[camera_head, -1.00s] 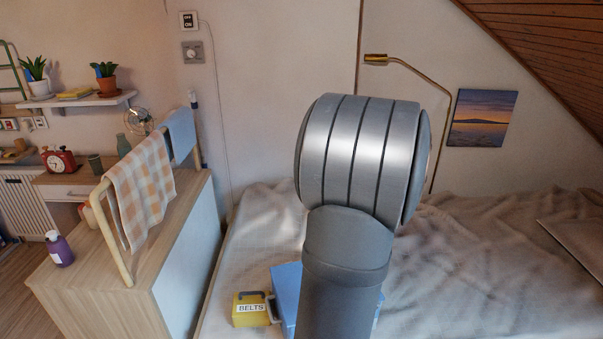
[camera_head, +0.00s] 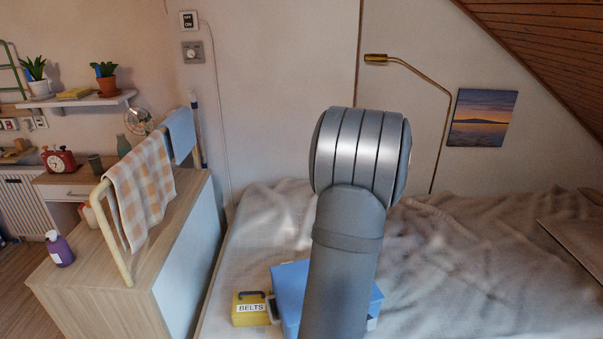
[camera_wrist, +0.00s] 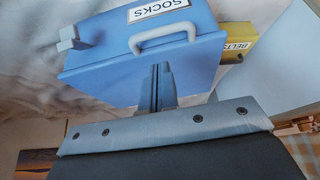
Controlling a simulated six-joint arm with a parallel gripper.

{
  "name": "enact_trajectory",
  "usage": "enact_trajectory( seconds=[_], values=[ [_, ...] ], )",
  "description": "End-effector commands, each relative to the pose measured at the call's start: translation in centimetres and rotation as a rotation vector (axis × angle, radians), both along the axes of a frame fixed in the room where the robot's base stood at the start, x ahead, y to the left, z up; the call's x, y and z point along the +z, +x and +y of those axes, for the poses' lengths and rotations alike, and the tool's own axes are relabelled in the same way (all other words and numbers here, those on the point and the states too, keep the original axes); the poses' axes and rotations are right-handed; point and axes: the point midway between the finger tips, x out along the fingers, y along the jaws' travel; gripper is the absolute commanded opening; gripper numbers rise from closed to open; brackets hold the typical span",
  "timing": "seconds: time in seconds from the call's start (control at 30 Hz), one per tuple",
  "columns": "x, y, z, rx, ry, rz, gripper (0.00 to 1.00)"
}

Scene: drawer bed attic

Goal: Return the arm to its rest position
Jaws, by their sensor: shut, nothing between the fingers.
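My arm stands in the middle of the head view, its grey elbow above the bed; my gripper is hidden in that view. In the wrist view my gripper (camera_wrist: 163,84) is shut, its two fingers together with nothing between them. The fingers point toward a blue box labelled SOCKS (camera_wrist: 195,55), with a pale handle on the labelled face. I cannot tell whether the fingertips touch the box. The blue box also shows in the head view (camera_head: 289,285), partly behind my arm.
A yellow box labelled BELTS (camera_head: 250,316) sits left of the blue box on the bed (camera_head: 480,270). A wooden cabinet (camera_head: 100,295) with a towel rail (camera_head: 112,235) and a purple bottle (camera_head: 59,248) stands at left. A brass lamp (camera_head: 410,68) reaches out above the bed.

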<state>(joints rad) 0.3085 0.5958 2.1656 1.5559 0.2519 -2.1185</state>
Motion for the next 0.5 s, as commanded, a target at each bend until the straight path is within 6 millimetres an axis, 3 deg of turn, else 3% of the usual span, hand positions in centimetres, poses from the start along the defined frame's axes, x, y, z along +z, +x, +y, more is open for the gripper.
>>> enact_trajectory(
  seconds=[0.17,0.5],
  values=[
    [-1.6,0.9,0.3,0.000,0.001,0.002,0.00],
    [-3.9,0.7,0.3,-0.002,0.001,0.004,0.00]
  ],
)
